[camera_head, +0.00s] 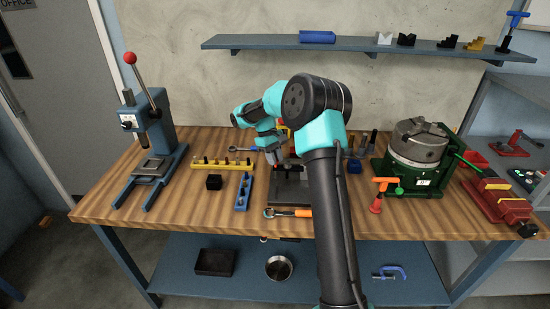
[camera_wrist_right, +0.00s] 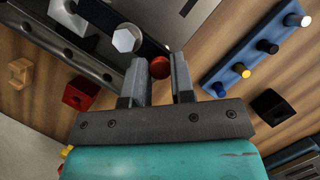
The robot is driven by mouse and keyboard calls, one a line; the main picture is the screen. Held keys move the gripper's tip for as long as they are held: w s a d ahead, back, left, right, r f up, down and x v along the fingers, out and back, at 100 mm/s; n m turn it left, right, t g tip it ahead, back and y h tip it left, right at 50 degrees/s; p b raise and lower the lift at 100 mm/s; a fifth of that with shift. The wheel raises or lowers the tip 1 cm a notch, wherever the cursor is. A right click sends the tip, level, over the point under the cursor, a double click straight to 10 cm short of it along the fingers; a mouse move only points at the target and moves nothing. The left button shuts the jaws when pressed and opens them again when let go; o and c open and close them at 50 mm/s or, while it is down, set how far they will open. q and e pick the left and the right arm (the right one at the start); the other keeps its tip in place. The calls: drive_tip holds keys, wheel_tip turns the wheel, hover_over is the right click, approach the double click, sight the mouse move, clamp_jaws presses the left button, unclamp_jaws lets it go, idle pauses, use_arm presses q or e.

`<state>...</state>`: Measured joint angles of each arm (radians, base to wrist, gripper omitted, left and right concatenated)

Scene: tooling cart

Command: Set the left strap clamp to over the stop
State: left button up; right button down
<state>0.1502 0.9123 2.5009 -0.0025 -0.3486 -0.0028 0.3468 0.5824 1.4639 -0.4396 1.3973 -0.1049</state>
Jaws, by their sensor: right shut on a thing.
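My right gripper (camera_head: 275,159) reaches down over the dark fixture (camera_head: 290,193) in the middle of the bench. In the right wrist view the gripper's two grey fingers (camera_wrist_right: 161,82) are closed around a round red knob (camera_wrist_right: 160,67). A silver hex bolt head (camera_wrist_right: 126,38) is just left of the knob. The dark fixture plate (camera_wrist_right: 60,45) with several holes runs along the upper left. My left gripper is out of view.
A blue rack (camera_head: 243,192) with pegs and a black block (camera_head: 214,182) stand left of the fixture. An orange-handled ratchet (camera_head: 288,213) lies in front. A press (camera_head: 150,140) stands far left; a green-based chuck (camera_head: 416,150) stands right.

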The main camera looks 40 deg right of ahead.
drive_tip(key=c, duration=1)
unclamp_jaws()
drive_tip(key=v, duration=1.7)
drive_tip(key=shift+r, duration=0.15)
drive_tip(key=shift+w, duration=0.15)
